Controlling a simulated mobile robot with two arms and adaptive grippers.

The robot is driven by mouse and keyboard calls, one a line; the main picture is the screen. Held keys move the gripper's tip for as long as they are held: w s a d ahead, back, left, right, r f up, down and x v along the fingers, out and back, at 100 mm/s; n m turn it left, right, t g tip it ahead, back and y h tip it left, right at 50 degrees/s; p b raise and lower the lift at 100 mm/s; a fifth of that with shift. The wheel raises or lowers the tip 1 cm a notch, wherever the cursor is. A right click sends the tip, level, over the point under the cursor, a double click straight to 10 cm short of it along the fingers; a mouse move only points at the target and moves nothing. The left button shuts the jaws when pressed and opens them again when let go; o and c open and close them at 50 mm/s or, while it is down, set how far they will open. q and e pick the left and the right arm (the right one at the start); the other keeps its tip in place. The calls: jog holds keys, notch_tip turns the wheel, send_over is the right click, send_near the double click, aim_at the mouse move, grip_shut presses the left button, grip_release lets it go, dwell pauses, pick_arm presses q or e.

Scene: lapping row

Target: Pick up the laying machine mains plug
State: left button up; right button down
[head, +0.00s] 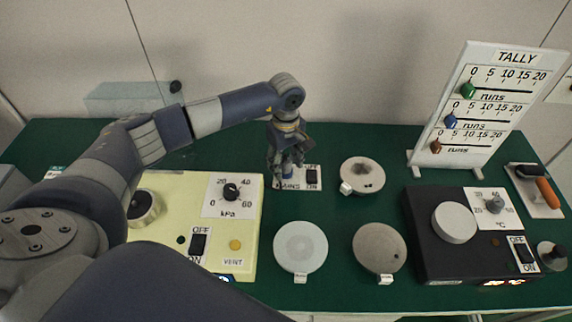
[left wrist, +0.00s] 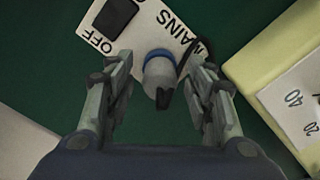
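The mains plug (left wrist: 160,75) is a grey, rounded body with a blue ring and a dark cable end. It is at the white MAINS plate (left wrist: 150,30), which carries a black OFF switch; whether it is seated there I cannot tell. My left gripper (left wrist: 162,90) is open, with one finger on each side of the plug and gaps showing. In the head view the left gripper (head: 286,172) points down over the left part of the MAINS plate (head: 313,180) and largely hides the plug. My right gripper is not in view.
A cream kPa machine (head: 240,250) stands left of centre, close to the plate. Three round discs (head: 300,246) lie in the middle. A black °C machine (head: 425,240), the TALLY board (head: 487,105) and an orange-handled tool (head: 547,190) are at right. Green bench (head: 340,220) shows between them.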

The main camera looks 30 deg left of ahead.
pick_arm(q)
jog(key=c, duration=0.9)
jog(key=shift+r, duration=0.1)
